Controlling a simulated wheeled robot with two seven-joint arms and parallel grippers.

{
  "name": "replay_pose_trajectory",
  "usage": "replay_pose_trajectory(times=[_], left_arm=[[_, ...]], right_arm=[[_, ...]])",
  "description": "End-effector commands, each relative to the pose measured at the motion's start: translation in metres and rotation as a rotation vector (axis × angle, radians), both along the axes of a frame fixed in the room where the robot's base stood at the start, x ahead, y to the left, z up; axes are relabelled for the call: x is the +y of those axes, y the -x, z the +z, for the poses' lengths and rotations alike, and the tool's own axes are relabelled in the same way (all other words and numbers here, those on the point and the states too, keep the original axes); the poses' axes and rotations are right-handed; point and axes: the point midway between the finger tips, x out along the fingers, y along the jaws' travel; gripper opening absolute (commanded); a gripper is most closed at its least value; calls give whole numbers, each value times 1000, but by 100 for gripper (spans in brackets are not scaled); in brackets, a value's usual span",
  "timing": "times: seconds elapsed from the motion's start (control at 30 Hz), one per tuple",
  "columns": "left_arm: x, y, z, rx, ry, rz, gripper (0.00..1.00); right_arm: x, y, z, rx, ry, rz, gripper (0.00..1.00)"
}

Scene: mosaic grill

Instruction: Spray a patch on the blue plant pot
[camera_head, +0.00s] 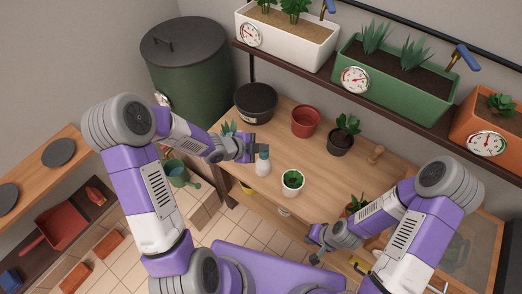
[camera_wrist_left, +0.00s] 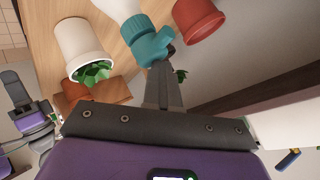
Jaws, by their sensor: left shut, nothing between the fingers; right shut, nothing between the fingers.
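A white spray bottle (camera_head: 263,166) with a teal head stands on the wooden table. Its teal head (camera_wrist_left: 148,42) also shows in the left wrist view, just beyond my finger tips. My left gripper (camera_head: 258,148) is shut and empty, close to the bottle's head; I cannot tell whether it touches. Its fingers (camera_wrist_left: 163,92) are together in the wrist view. My right gripper (camera_head: 314,246) is shut and empty, low near the table's front edge. I make out no clearly blue plant pot; a spiky plant (camera_head: 228,127) shows behind my left arm, its pot hidden.
A white pot with a plant (camera_head: 292,182), an empty red pot (camera_head: 305,121), a black pot with a plant (camera_head: 342,142) and a dark bowl (camera_head: 255,103) stand near the bottle. A shelf with planters (camera_head: 400,82) runs above the table's back.

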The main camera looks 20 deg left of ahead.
Motion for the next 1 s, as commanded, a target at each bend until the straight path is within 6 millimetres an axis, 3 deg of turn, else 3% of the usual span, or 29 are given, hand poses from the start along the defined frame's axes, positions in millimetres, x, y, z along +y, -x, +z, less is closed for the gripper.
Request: replay_pose_trajectory(times=[0.03,0.13,0.73,1.0], left_arm=[[12,24,-38,127,-62,11,0],[12,24,-36,127,-63,11,0],[11,24,22,124,-62,9,0],[10,22,28,114,-61,7,0]], right_arm=[[0,0,-3,0,0,0,0],[0,0,-1,0,0,0,0],[0,0,52,0,0,0,0],[0,0,55,0,0,0,0]])
